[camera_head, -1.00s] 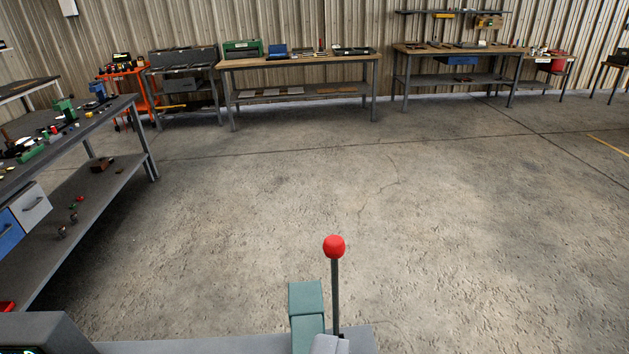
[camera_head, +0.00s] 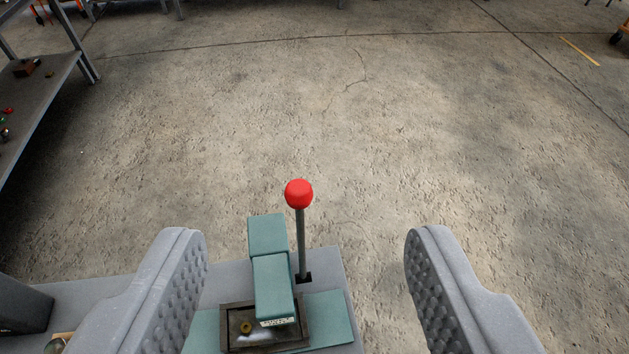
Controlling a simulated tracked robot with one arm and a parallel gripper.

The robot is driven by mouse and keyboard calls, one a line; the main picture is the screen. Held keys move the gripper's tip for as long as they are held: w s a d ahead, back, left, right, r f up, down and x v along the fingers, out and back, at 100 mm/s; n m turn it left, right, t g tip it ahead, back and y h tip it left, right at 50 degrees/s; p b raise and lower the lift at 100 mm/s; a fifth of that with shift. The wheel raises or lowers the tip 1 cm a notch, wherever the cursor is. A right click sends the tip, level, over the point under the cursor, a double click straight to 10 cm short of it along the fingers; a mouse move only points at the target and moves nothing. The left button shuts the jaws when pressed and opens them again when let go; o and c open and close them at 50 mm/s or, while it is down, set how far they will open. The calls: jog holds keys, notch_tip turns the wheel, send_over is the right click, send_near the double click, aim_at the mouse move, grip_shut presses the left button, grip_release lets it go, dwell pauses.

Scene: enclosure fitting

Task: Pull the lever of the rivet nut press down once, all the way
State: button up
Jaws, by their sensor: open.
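The rivet nut press (camera_head: 268,234) is a teal block standing on a grey bench top at the bottom middle. Its lever (camera_head: 301,245) is a thin grey rod standing upright on the press's right side, topped by a red ball knob (camera_head: 299,194). My gripper (camera_head: 305,245) is open, with one grey studded finger on each side of the press and lever. The lever shows between the fingers, nearer the left one, and neither finger appears to touch it. A small brass-coloured ring (camera_head: 246,327) sits in a dark tray (camera_head: 235,312) at the foot of the press.
The grey bench top (camera_head: 225,278) ends just behind and to the right of the press. A dark box (camera_head: 22,305) stands at the bottom left. Another workbench with a lower shelf (camera_head: 40,95) is at the upper left. Open concrete floor lies beyond.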

jog(key=w+f+g+p, duration=0.3)
jog(key=w+p, duration=0.4)
jog(key=p, duration=0.1)
jog(key=n+g+p, duration=0.2)
jog(key=g+p, duration=0.2)
jog(key=p, duration=0.4)
send_near(301, 194)
jog(key=x, duration=0.2)
jog(key=shift+y, duration=0.4)
jog(key=shift+d+x, duration=0.1)
jog(key=shift+x, duration=1.1)
jog(key=shift+d+x, duration=0.15)
jog(key=shift+x, duration=1.05)
jog(key=shift+b+x, duration=0.5)
jog(key=shift+x, duration=1.95)
jog(key=shift+c, duration=0.3)
jog(key=c, duration=1.1)
jog(key=shift+o, duration=0.2)
